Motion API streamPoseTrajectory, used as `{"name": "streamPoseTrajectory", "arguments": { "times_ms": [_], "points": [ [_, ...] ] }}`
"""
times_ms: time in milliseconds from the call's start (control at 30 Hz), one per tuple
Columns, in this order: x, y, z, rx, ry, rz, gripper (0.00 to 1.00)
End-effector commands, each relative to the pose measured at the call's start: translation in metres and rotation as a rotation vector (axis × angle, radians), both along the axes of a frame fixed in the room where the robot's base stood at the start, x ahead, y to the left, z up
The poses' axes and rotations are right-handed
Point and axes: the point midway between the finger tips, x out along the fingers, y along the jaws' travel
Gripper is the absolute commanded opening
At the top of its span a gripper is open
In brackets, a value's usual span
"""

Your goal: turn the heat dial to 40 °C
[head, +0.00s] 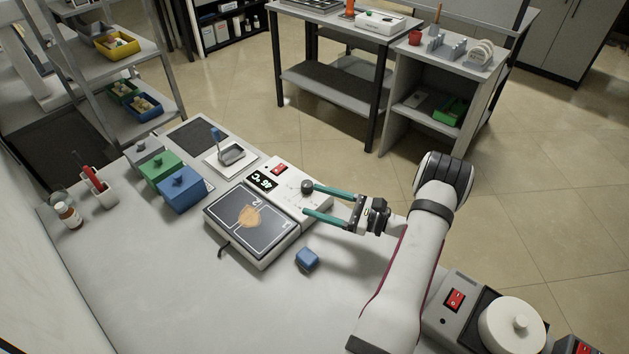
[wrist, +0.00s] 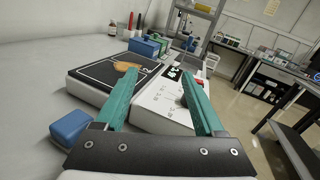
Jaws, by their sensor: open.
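The heat dial (head: 307,186) is a small dark knob on the white control panel (head: 289,194) of the hot plate. My gripper (head: 310,199) has two teal fingers, open and reaching over the panel from the right. The upper finger's tip is right at the dial; I cannot tell if they touch. In the wrist view my gripper (wrist: 159,76) spans the panel, and the right finger partly hides the dial. The black display (head: 262,180) shows white digits with °C, turned in the picture; I cannot read them surely.
The hot plate's dark top (head: 248,219) bears a brown patch and lies left of the panel. A red switch (head: 279,168) is beyond the dial. A blue block (head: 307,259) lies in front. Green (head: 161,172) and blue (head: 182,190) boxes stand left.

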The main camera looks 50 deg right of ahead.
Motion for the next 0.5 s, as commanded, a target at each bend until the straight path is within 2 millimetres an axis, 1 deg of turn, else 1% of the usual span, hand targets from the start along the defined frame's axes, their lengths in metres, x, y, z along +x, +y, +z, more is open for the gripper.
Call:
{"name": "streamPoseTrajectory", "arguments": {
  "times_ms": [33, 100, 167, 233, 267, 367, 500],
  "points": [
    [-0.009, -0.007, -0.013, 0.072, -0.010, -0.156, 0.71],
    [-0.022, -0.018, -0.030, 0.132, -0.001, -0.346, 0.71],
    [-0.031, -0.023, -0.040, 0.159, 0.014, -0.444, 0.71],
    [-0.033, -0.026, -0.045, 0.170, 0.026, -0.494, 0.71],
    [-0.031, -0.027, -0.046, 0.171, 0.028, -0.500, 0.71],
    [-0.013, -0.030, -0.046, 0.169, 0.026, -0.498, 0.71],
    [0.017, -0.035, -0.046, 0.168, 0.026, -0.496, 0.71]
  ]
}}
